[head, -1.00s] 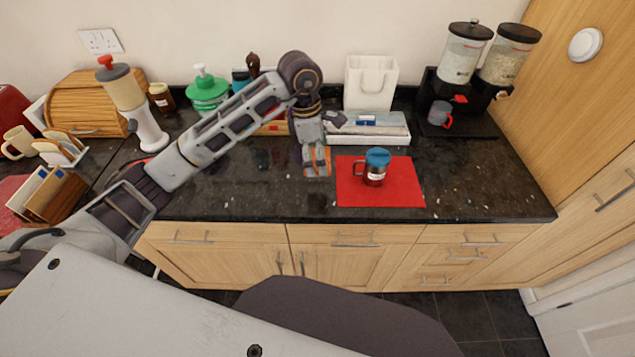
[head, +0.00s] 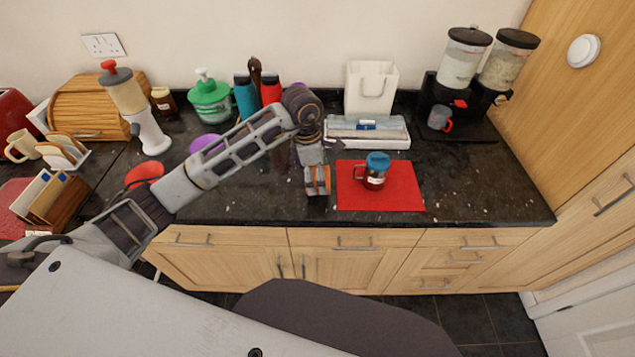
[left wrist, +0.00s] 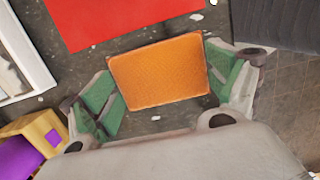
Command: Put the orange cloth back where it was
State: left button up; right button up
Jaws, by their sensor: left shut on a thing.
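The orange cloth (head: 318,177) is a small folded rectangle over the dark counter, just left of the red mat (head: 403,193). My left gripper (head: 317,182) is shut on it, near the counter's front edge. In the left wrist view the orange cloth (left wrist: 158,71) sits between the two green-padded fingertips of the left gripper (left wrist: 160,82), with the red mat (left wrist: 115,18) beyond it. I cannot tell whether the cloth touches the counter. My right gripper is in neither view.
A mug with a blue lid (head: 374,172) stands on the red mat. A white tray (head: 368,141) lies behind it, with a white bag (head: 371,88) at the wall. Bottles and a purple item (head: 203,143) are behind my arm. The counter right of the mat is clear.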

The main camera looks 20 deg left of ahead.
pick_arm(q)
jog(key=shift+f, duration=1.8)
jog(key=shift+f, duration=0.15)
jog(key=o, duration=0.8)
jog(key=shift+c, duration=0.2)
